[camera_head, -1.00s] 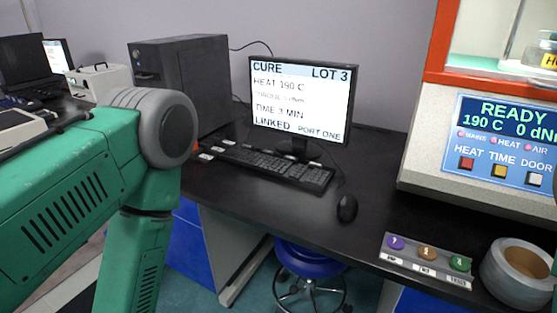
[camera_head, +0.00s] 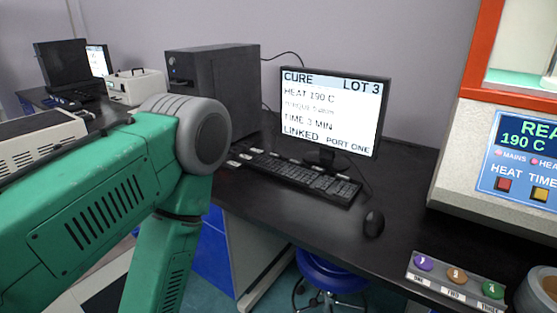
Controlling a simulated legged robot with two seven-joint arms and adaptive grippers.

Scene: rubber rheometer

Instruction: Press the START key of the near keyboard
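The near keyboard (camera_head: 300,176) is black and lies on the dark desk in front of a monitor (camera_head: 333,112). Small pale labels show along its back edge and its left end, too small to read, so I cannot tell which key is START. The monitor shows CURE, LOT 3, HEAT 190 C, TIME 3 MIN, LINKED PORT ONE. My green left arm comes in from the left, its grey joint close to the keyboard's left end in the picture. Its gripper is out of view below. My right gripper is not in view.
A black computer tower (camera_head: 213,95) stands behind the keyboard. A mouse (camera_head: 373,223) lies to its right. A panel with coloured knobs (camera_head: 457,277) and a tape roll (camera_head: 540,292) are at the front right, below the rheometer (camera_head: 475,170). A blue stool (camera_head: 330,270) is under the desk.

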